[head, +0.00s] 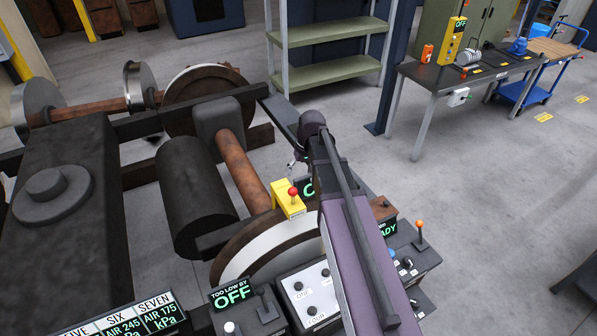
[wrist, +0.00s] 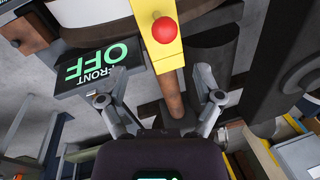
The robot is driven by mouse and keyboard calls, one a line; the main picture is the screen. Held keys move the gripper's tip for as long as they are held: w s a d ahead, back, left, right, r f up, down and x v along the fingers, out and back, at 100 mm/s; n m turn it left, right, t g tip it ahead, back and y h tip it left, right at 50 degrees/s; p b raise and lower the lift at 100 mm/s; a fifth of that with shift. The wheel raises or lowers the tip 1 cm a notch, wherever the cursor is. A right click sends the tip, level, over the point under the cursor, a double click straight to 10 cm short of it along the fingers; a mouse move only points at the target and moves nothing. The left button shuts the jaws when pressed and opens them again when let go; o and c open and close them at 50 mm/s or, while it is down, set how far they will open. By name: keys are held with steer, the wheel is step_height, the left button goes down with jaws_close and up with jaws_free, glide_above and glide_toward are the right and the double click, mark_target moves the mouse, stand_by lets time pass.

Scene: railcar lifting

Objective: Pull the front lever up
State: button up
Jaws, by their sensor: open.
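A yellow block with a red ball knob (head: 290,197) stands beside the rusty axle in the head view. In the wrist view the red knob (wrist: 165,30) is at the top middle, on the yellow block (wrist: 168,58). A display reading FRONT OFF (wrist: 98,66) appears upside down next to it. My gripper (wrist: 162,98) is open, its two fingers spread below the knob in the picture and apart from it. A brown rod (wrist: 172,97) shows between the fingers; I cannot tell its depth. In the head view my arm partly hides the display and my gripper.
An orange-knobbed lever (head: 420,230) is to the right of my arm. Wheels and a dark cylinder (head: 195,195) fill the left.

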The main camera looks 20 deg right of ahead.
steer(key=shift+h, duration=0.5)
steer(key=s+f+b, duration=0.2)
steer(key=f+b, duration=0.2)
steer(key=s+a+f+b, duration=0.1)
steer(key=s+f+b, duration=0.1)
steer(key=f+b, duration=0.2)
steer(key=s+f+b, duration=0.3)
steer(key=f+b, duration=0.1)
steer(key=shift+a+f+b, duration=0.25)
steer(key=shift+b, duration=0.05)
steer(key=s+f+b, duration=0.4)
steer(key=f+b, duration=0.4)
steer(key=s+a+f+h+b, duration=0.1)
steer(key=s+f+b, duration=0.3)
steer(key=f+b, duration=0.3)
steer(key=shift+s+a+f+b, duration=0.15)
steer(key=shift+s+f+b, duration=0.1)
steer(key=shift+f+b, duration=0.1)
steer(key=shift+r, duration=0.15)
stand_by(0.4)
steer(key=w+d+r+p, duration=0.1)
steer(key=w+r+p, duration=0.4)
steer(key=r+p, duration=0.5)
steer(key=w+d+r+y+p, duration=0.1)
steer(key=w+r+p, duration=0.4)
steer(key=r+p, duration=0.6)
steer(key=w+d+r+y+p, duration=0.1)
steer(key=w+r+p, duration=0.4)
steer(key=r+p, duration=0.6)
steer(key=shift+w, duration=0.25)
